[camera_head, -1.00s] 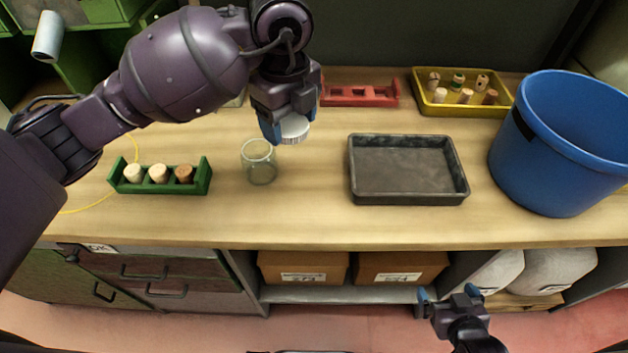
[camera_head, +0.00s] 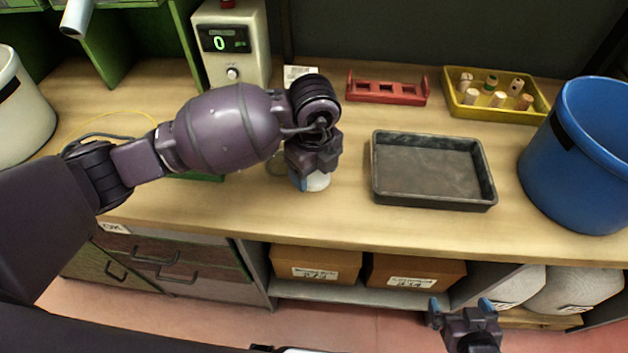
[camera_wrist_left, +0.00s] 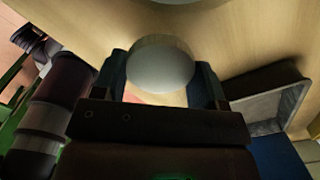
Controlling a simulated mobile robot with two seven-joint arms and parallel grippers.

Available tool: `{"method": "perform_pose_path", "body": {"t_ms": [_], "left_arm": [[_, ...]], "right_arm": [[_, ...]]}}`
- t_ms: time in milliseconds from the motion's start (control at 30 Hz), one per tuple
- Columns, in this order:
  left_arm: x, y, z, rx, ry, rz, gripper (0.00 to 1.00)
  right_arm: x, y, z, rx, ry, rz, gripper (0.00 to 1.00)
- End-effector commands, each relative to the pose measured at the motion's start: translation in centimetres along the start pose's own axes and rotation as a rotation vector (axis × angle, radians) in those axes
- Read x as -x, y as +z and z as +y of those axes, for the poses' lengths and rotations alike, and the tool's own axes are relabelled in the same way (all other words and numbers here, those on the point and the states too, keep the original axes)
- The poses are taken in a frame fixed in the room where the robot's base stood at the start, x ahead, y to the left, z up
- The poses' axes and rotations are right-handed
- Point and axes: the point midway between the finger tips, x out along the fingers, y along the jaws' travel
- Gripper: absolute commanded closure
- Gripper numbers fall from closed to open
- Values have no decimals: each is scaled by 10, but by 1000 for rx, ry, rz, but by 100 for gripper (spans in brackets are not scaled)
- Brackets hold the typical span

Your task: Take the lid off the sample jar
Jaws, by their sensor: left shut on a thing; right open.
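My left gripper (camera_head: 312,180) is shut on the jar lid (camera_head: 317,182), a pale round disc. The lid also shows between the fingers in the left wrist view (camera_wrist_left: 160,66). The gripper is low over the table, just right of the clear glass sample jar (camera_head: 276,163). The jar is partly hidden behind my left arm and gripper, and the lid is off it. I cannot tell whether the lid touches the table. My right gripper (camera_head: 461,308) is open and empty, in front of the counter.
A dark grey tray (camera_head: 434,201) lies right of the lid, with bare wood between. A blue bin (camera_head: 580,165), a yellow tray of corks (camera_head: 535,105) and a red rack (camera_head: 388,92) stand farther off. A scale-like box (camera_head: 232,60) is behind. My arm mostly hides a green rack (camera_head: 205,177).

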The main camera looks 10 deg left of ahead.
Motion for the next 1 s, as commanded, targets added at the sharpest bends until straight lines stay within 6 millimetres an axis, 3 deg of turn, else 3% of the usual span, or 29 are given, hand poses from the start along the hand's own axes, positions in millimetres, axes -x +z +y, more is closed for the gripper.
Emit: {"method": "perform_pose_path", "body": {"t_ms": [200, 667, 700, 833, 1000], "left_arm": [[-36, 0, 1, 2, 4, 1, 63], [-42, 0, 0, 1, 1, 0, 63], [-42, 0, 0, 1, 1, 0, 28], [-42, 0, 0, 1, 1, 0, 9], [-42, 0, 0, 1, 1, 0, 9]], "right_arm": [[-3, 7, -1, 0, -1, -10, 0], [-3, 3, -1, 2, -1, -2, 0], [-3, 3, 0, 2, -1, -1, 0], [-3, 3, 0, 3, -1, -1, 0], [-3, 3, 0, 4, -1, -1, 0]]}}
